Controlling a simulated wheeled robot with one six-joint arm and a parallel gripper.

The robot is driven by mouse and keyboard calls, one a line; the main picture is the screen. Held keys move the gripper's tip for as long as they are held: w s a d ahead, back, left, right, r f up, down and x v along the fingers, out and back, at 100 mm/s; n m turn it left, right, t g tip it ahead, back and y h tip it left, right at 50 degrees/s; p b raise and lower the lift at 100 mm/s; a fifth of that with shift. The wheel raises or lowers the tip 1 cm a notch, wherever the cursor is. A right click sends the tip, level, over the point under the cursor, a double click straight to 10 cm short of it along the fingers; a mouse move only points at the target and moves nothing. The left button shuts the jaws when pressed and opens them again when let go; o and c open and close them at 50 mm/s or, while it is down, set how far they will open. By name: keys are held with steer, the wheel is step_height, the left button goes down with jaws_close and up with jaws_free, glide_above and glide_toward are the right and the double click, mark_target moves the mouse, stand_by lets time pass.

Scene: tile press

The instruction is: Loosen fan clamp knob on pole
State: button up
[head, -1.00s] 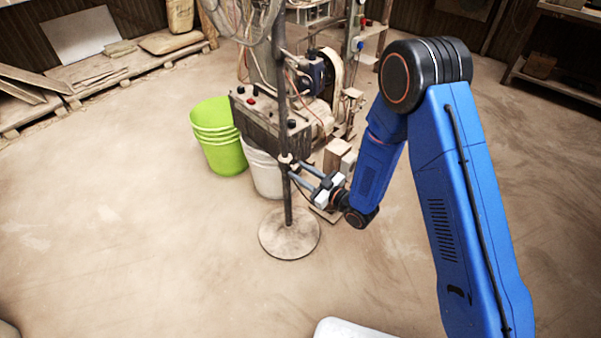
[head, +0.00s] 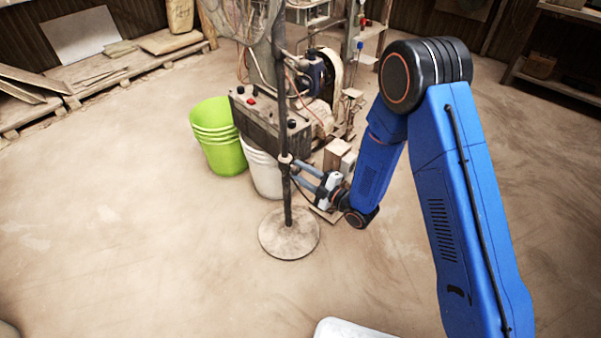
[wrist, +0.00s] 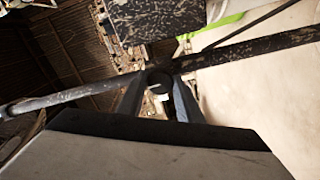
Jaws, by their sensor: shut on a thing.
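The fan's dark pole (head: 288,205) stands upright on a round, dusty base (head: 290,238). A clamp collar (head: 286,159) sits around the pole, below the control box. My gripper (head: 297,170) reaches in from the right at collar height. In the wrist view, the dark round clamp knob (wrist: 160,82) sits between the tips of my two fingers, and my gripper is shut on it. The pole (wrist: 250,48) runs slantwise across that view behind the knob. In the head view the knob is hidden by the fingers or too small to make out. The fan cage (head: 257,22) is cut off at the top.
A control box (head: 268,122) and machine stand just behind the pole. A green bucket stack (head: 218,140) and a white bucket (head: 263,176) stand at its left and back. Small blocks (head: 337,153) are behind my gripper.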

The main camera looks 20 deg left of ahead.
steer(key=n, duration=0.5)
steer(key=shift+f, duration=0.1)
stand_by(0.4)
steer(key=o, duration=1)
steer(key=shift+o, duration=0.2)
steer(key=shift+d, duration=0.1)
